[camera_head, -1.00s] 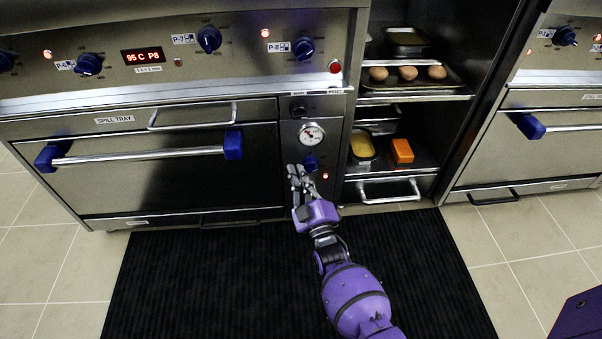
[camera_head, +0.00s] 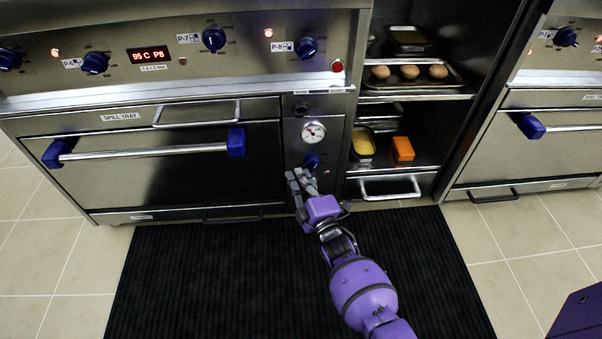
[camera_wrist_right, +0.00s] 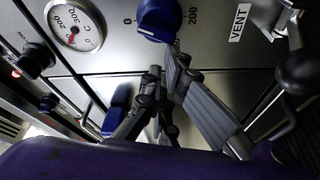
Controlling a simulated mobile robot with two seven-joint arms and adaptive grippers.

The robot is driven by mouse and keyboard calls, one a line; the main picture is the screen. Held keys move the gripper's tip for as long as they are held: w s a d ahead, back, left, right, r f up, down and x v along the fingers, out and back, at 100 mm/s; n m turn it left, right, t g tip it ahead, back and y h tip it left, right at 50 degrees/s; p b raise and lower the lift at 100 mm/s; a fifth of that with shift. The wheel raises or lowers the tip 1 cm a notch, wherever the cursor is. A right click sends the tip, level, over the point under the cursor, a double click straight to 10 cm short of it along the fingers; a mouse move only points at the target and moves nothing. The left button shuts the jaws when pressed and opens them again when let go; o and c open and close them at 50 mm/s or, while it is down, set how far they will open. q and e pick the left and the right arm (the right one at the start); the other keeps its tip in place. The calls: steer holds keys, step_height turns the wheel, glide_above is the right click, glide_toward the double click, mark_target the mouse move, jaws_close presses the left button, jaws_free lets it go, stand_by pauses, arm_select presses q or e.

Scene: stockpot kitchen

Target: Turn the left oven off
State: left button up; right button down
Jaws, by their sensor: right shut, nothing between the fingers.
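The left oven (camera_head: 160,170) has a steel front, a dark door and a narrow control column at its right side. A blue knob (camera_head: 312,161) sits low on this column under a round gauge (camera_head: 313,132). In the right wrist view the knob (camera_wrist_right: 157,20) shows a white mark, between the labels 0 and 200. The gauge (camera_wrist_right: 75,25) is beside it. My right gripper (camera_head: 298,178) is shut and empty, just below and left of the knob. In the wrist view its fingertips (camera_wrist_right: 167,55) come close to the knob; contact cannot be told. My left gripper is not in view.
A long oven door handle (camera_head: 145,152) with blue ends juts out at the left. An open shelf bay with a tray of eggs (camera_head: 409,72) and an orange block (camera_head: 402,148) stands right of the column. A dark mat (camera_head: 220,280) covers the floor.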

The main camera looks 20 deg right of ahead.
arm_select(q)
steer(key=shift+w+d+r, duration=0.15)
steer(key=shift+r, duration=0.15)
arm_select(e)
steer(key=n, duration=0.1)
steer(key=f+n+g, duration=0.1)
steer(key=n, duration=0.1)
steer(key=shift+d+f+n, duration=0.1)
steer(key=shift+d+n, duration=0.05)
steer(key=shift+n, duration=0.15)
arm_select(q)
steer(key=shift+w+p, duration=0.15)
steer(key=shift+p, duration=0.15)
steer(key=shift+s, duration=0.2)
